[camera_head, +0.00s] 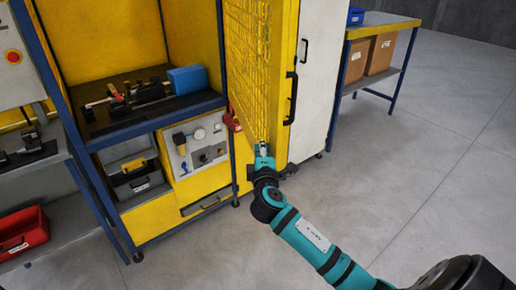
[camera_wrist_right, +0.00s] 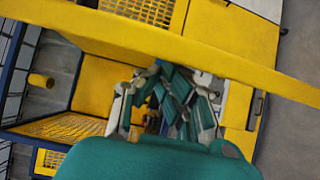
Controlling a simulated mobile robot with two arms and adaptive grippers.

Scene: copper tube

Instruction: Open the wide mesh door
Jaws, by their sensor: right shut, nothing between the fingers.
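The wide mesh door (camera_head: 247,62) is a yellow frame with yellow mesh. In the head view it stands swung out at the right side of the yellow cabinet, and the cabinet's opening is uncovered. A black handle (camera_head: 291,97) is on its right edge. My right gripper (camera_head: 263,150) is shut and empty at the lower part of the door, in front of the mesh side. I cannot tell whether it touches the door. In the right wrist view the gripper's fingers (camera_wrist_right: 170,100) show below a slanting yellow bar (camera_wrist_right: 200,52). My left gripper is not in view.
Inside the cabinet are a black tray with a tool (camera_head: 135,98) and a blue box (camera_head: 187,79). A red bin (camera_head: 22,232) is on the left shelf. A workbench (camera_head: 385,22) with cardboard boxes stands back right. The floor at right is clear.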

